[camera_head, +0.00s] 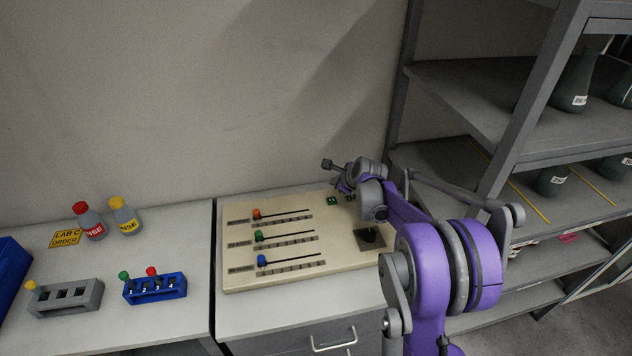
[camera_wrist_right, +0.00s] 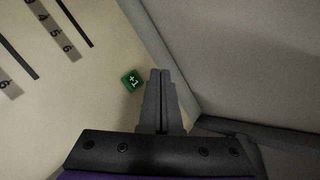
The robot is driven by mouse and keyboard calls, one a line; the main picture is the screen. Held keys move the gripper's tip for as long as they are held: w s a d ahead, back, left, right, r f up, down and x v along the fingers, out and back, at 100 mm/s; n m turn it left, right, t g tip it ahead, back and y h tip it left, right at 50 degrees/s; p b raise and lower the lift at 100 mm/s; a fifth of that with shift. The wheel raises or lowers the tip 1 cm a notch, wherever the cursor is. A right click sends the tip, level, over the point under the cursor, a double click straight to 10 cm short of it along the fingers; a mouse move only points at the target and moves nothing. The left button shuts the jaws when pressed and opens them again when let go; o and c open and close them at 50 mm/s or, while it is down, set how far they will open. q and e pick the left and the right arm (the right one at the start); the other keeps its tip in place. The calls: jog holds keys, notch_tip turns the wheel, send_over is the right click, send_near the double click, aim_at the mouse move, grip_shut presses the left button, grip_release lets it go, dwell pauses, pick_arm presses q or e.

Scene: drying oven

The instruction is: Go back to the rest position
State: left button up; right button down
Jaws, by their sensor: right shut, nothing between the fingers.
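My right arm reaches over the right part of a beige panel (camera_head: 290,281) that has three slider rows. The right gripper (camera_head: 328,165) is at the panel's back right. In the right wrist view its fingers (camera_wrist_right: 160,75) are shut together with nothing between them. A green button marked +1 (camera_wrist_right: 132,80) lies just left of the fingertips; it also shows below the gripper in the head view (camera_head: 333,200). I cannot tell the gripper's height above the panel. The left gripper is not in view.
A grey shelf unit (camera_head: 455,92) with dark flasks (camera_head: 573,85) stands close on the right. A wall rises behind the panel. On the left table are red (camera_head: 90,222) and yellow (camera_head: 124,217) capped bottles, a grey rack (camera_head: 66,300) and a blue rack (camera_head: 155,289).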

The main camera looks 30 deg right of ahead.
jog(key=s+a+r+n+g, duration=0.1)
jog(key=s+a+r+n, duration=0.1)
jog(key=s+a+n, duration=0.45)
jog(key=s+a+r+n+g, duration=0.1)
jog(key=s+a+r+n, duration=0.2)
jog(key=s+a+n, duration=0.4)
jog(key=s+a+f+n, duration=0.1)
jog(key=s+a+n, duration=0.1)
jog(key=s+n, duration=0.2)
jog(key=s+a+f+n+g, duration=0.1)
jog(key=s+n, duration=0.4)
jog(key=s, duration=0.5)
jog(key=s+a+f+n, duration=0.3)
jog(key=s+a+n, duration=0.1)
jog(key=s, duration=0.4)
jog(key=shift+a+n, duration=0.3)
jog(key=shift+n, duration=0.15)
jog(key=shift+w, duration=0.1)
